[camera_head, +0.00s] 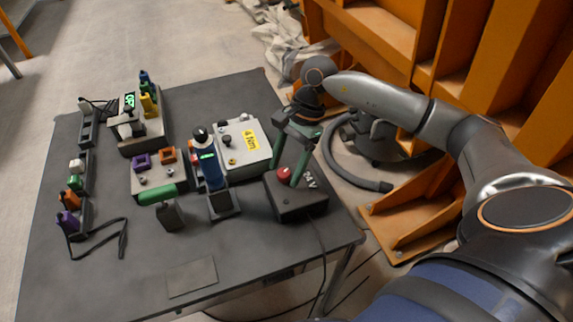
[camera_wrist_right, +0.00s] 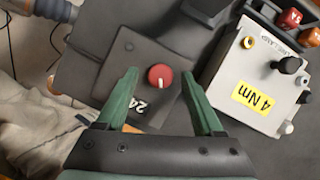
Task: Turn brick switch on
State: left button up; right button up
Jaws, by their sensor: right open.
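The brick is a dark box (camera_head: 298,207) marked "24V", at the right front of the table, with a red round knob (camera_head: 284,174) on top. In the right wrist view the knob (camera_wrist_right: 160,77) has a white mark pointing toward the bottom of the picture. My right gripper (camera_head: 284,178) has green fingers and is open above the box. In the wrist view its fingertips (camera_wrist_right: 160,72) are on either side of the knob, with a gap on each side. Whether they are level with the knob is hard to tell. My left gripper is not in view.
A light box labelled "4 Nm" (camera_head: 241,160) stands left of the brick. A blue-handled tool (camera_head: 211,171) stands upright in a dark holder. A cable (camera_head: 321,247) runs from the brick over the table's front edge. An orange frame (camera_head: 420,215) is right of the table.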

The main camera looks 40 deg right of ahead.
jog(key=shift+c, duration=0.2)
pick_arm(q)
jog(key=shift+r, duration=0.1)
pick_arm(e)
grip_shut()
